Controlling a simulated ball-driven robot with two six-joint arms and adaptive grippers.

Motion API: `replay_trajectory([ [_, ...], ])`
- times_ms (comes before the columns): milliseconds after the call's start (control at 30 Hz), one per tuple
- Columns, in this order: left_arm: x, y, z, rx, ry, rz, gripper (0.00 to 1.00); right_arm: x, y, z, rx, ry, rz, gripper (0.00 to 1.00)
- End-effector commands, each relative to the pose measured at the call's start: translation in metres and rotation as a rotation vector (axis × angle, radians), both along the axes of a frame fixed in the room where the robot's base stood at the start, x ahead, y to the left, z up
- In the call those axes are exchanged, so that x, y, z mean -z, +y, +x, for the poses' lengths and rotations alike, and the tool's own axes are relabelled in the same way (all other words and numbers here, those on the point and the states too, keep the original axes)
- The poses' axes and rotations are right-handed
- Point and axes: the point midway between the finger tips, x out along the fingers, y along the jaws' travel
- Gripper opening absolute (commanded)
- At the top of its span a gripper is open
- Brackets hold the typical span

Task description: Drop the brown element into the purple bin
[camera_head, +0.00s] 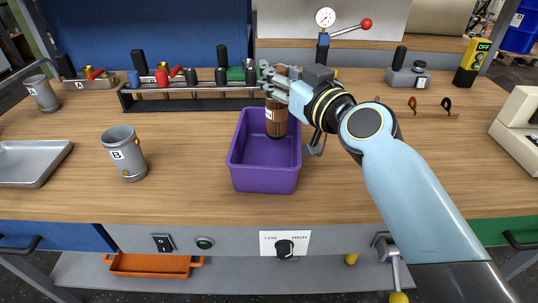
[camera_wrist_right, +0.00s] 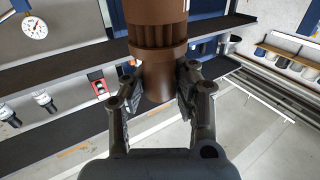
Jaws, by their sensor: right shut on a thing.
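The brown element (camera_head: 276,119) is a brown cylinder with a white label, held upright over the back right part of the purple bin (camera_head: 264,178). My right gripper (camera_head: 272,80) is shut on its upper part. In the right wrist view the brown element (camera_wrist_right: 158,72) sits between the two fingers of my right gripper (camera_wrist_right: 160,90). The purple bin stands open on the wooden bench near the front edge. The head view does not clearly show whether the element's lower end is below the bin's rim. My left gripper is not in view.
A grey cup marked B (camera_head: 124,154) stands left of the bin, with a metal tray (camera_head: 32,164) farther left. A gauge with a red-knobbed lever (camera_head: 325,18) stands at the back. Bench between cup and bin is clear.

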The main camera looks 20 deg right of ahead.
Motion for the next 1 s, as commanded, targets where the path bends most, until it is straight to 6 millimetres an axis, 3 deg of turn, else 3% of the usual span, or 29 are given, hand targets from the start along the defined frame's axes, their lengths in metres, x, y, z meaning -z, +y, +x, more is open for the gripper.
replay_trajectory([
  [200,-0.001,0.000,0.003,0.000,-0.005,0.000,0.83,-0.001,0.000,0.000,0.000,-0.002,0.001,0.00],
  [233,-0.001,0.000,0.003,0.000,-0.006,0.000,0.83,-0.001,0.000,0.000,0.000,-0.002,0.001,0.25],
  [467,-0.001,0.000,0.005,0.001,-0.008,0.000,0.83,-0.001,0.000,0.000,0.000,-0.001,0.000,0.53],
  [767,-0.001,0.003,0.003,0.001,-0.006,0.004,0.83,0.000,-0.001,-0.003,0.000,0.001,0.000,0.53],
  [1000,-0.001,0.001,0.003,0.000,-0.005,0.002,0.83,0.002,-0.012,-0.043,0.000,0.004,-0.002,0.53],
])
